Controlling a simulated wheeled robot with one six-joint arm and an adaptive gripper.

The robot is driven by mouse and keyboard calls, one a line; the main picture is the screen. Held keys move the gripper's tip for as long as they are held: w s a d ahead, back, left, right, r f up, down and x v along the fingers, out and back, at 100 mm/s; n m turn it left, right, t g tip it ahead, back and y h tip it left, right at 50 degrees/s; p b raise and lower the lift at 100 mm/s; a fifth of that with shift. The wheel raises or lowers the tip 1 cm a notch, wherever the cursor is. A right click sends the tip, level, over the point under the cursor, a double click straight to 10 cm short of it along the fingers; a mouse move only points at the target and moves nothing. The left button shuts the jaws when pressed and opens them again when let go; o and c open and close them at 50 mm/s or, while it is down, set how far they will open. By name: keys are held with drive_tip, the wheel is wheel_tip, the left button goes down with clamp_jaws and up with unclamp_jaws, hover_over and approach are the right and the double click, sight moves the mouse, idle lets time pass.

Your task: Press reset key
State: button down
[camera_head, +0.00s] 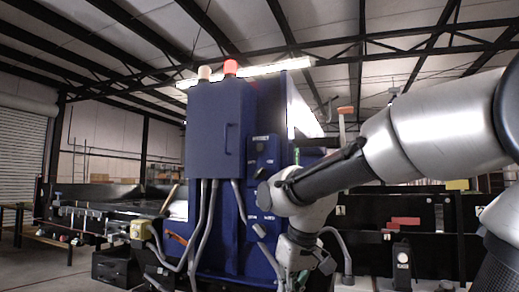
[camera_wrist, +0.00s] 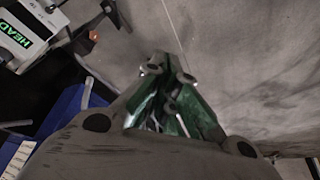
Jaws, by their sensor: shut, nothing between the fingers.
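The tall blue detector cabinet (camera_head: 213,135) stands in the middle of the head view, with a white and a red lamp on top. A dark control panel (camera_head: 264,152) with small controls is on its right part. I cannot tell which control is the reset key; my arm may hide it. My gripper (camera_wrist: 166,68) is shut and empty in the wrist view, pointing at the bare grey floor. In the head view my wrist is in front of the cabinet's lower right side, apart from the panel above it; the fingertips are not clear there.
In the wrist view, a white device marked HEAD (camera_wrist: 22,32) and a blue surface (camera_wrist: 62,110) lie at the left. In the head view, a conveyor (camera_head: 110,212) runs left of the cabinet. Grey conduits (camera_head: 205,225) hang down its front. Open floor (camera_head: 30,265) shows at the lower left.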

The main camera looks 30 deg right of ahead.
sight(256, 148)
drive_tip(key=w+d+r+m+t+h, duration=0.1)
drive_tip(key=w+d+r+m+t, duration=0.2)
drive_tip(key=w+r, duration=1.05)
drive_tip(key=w+d+r+m+t+h, duration=0.15)
drive_tip(key=w+r+t, duration=0.35)
drive_tip(key=w+r, duration=0.85)
wheel_tip(256, 148, up, 10)
drive_tip(key=w+m+t, duration=0.2)
drive_tip(key=m+t, duration=0.1)
drive_tip(key=t, duration=0.1)
drive_tip(key=shift+a+m+y, duration=0.25)
drive_tip(key=shift+m+y, duration=0.1)
drive_tip(key=shift+w+r, duration=0.1)
drive_tip(key=shift+w+d, duration=0.9)
drive_tip(key=shift+d, duration=0.25)
drive_tip(key=shift+w+d, duration=0.9)
drive_tip(key=shift+d, duration=0.3)
drive_tip(key=shift+w+d, duration=0.9)
drive_tip(key=shift+d, duration=0.25)
drive_tip(key=shift+w+d, duration=0.2)
drive_tip(key=shift+d, duration=0.1)
